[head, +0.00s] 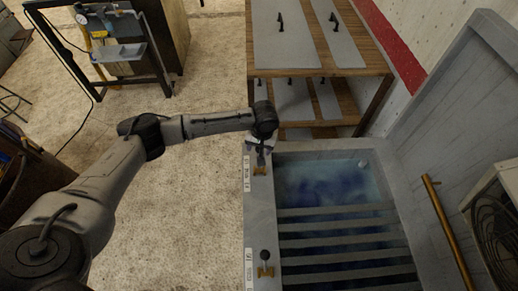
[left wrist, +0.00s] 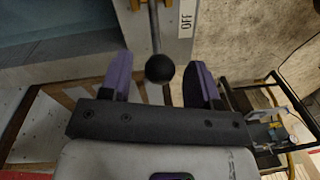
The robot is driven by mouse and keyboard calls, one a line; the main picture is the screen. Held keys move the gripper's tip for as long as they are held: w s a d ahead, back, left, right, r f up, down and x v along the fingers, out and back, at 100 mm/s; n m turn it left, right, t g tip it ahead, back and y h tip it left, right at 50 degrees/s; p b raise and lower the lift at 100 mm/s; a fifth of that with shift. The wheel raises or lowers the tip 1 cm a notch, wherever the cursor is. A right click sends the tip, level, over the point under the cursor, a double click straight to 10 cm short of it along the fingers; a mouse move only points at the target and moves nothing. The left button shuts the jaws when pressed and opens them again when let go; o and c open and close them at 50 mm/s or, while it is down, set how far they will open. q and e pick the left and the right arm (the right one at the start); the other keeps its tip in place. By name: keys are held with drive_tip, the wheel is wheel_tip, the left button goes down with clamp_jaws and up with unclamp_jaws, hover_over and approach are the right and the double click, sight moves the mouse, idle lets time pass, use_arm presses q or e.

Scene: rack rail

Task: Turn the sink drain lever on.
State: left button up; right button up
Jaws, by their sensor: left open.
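The sink (head: 330,146) is a grey basin of blue water with slats across its near part. Two levers with brass-coloured bases stand on its left ledge: a far lever (head: 261,171) and a near lever (head: 265,270) with a dark knob. My left gripper (head: 262,147) is above the far lever and hides part of it. In the left wrist view, the open purple fingers (left wrist: 160,82) stand either side of a lever's black ball knob (left wrist: 160,68), with visible gaps. An "OFF" label (left wrist: 187,19) is beside its rod. My right gripper is not in view.
A wooden shelf unit (head: 376,58) with grey panels stands behind the sink. A brass rail (head: 447,232) and a grey wall panel (head: 455,100) are at its right. A dark-framed stand (head: 108,45) is at the back left. The floor (head: 185,200) left of the sink is clear.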

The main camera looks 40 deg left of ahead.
use_arm(q)
drive_tip(key=shift+f, duration=0.7)
drive_tip(key=shift+c, duration=0.5)
clamp_jaws()
drive_tip(key=shift+r, duration=0.1)
